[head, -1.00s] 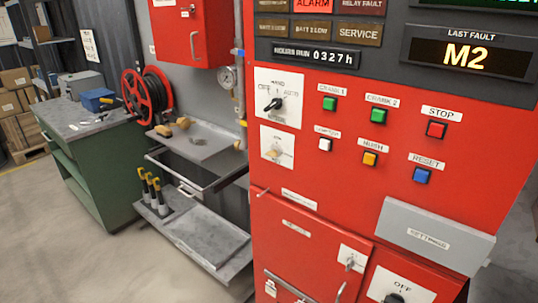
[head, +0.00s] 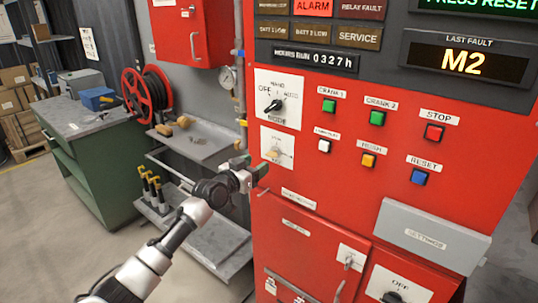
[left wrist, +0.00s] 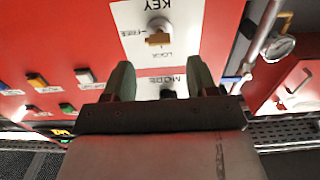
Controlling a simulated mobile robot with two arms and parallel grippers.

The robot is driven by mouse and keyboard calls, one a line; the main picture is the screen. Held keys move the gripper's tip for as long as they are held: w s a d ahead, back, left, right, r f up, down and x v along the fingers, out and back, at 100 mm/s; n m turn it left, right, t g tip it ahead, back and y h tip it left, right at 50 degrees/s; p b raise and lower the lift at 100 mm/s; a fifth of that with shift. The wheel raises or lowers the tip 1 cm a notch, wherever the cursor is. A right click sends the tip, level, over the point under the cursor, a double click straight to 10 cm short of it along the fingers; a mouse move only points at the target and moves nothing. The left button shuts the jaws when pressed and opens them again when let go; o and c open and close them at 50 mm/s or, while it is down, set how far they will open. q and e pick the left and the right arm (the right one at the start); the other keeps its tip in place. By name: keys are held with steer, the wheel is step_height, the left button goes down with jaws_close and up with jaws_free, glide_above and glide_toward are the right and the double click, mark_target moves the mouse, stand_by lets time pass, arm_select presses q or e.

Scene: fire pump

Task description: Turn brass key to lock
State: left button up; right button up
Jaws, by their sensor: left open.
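The brass key (head: 273,153) sits in its white key plate (head: 287,144) on the red panel, below the black mode switch (head: 273,106). In the left wrist view the brass key (left wrist: 159,39) shows upside down, its bow lying across, with FREE and LOCK marks beside it. My left gripper (head: 251,170) is open in front of the panel, just below and left of the key. In the left wrist view its two fingers (left wrist: 161,78) are apart, with the plate between and beyond them; they do not touch the key. My right gripper is not in view.
Right of the key are push buttons, including a white one (head: 324,145). A grey settings cover (head: 430,236) juts out lower right. Left are a metal shelf (head: 205,148), a gauge (head: 227,76) with pipe, a red hose reel (head: 140,97) and a green bench (head: 100,150).

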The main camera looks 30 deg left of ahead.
mark_target(269, 155)
arm_select(q)
steer(key=w, duration=0.7)
steer(key=shift+d, duration=0.25)
steer(key=c, duration=0.9)
steer(key=shift+f, duration=0.1)
